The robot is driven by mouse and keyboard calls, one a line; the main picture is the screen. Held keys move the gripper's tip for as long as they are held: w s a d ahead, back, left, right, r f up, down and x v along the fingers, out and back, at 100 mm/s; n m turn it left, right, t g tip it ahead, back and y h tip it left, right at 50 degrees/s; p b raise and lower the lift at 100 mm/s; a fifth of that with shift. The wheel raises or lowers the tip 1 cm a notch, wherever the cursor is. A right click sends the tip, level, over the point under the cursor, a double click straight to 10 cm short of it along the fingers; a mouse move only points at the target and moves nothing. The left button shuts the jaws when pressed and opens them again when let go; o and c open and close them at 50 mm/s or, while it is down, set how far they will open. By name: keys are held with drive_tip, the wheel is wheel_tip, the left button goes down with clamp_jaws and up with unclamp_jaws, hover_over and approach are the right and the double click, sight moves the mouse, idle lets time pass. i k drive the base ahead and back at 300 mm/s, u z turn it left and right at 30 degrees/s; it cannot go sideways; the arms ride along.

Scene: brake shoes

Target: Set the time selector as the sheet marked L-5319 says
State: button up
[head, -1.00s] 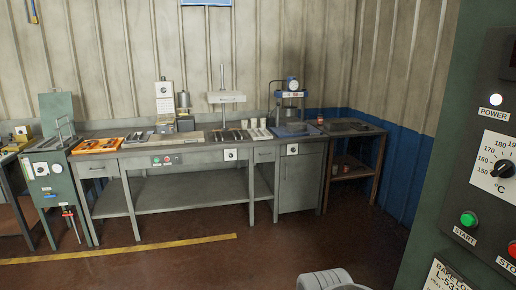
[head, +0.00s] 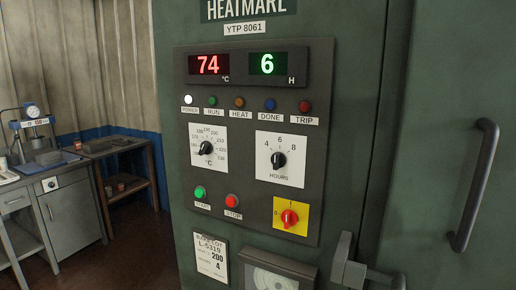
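The time selector (head: 278,160) is a black knob on a white plate marked HOURS, with 4, 6 and 8 around it. The green display (head: 268,64) above reads 6 H. The knob's pointer is too small to read surely. The sheet marked L-5319 (head: 210,257) is on the cabinet's front below the panel, at the lower left. It is headed as a bake lot and shows 200 and, below, 4; its small print is hard to read. My gripper is not in view.
A temperature knob (head: 206,149) is left of the time selector, under a red display (head: 209,65) reading 74 °C. Below are a green start button (head: 199,192), a red stop button (head: 232,201) and a red rotary switch (head: 289,218). A door handle (head: 473,186) projects at right.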

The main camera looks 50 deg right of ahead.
sight(278, 160)
drive_tip(key=z, duration=0.1)
drive_tip(key=i, duration=0.4)
drive_tip(key=z, duration=1.5)
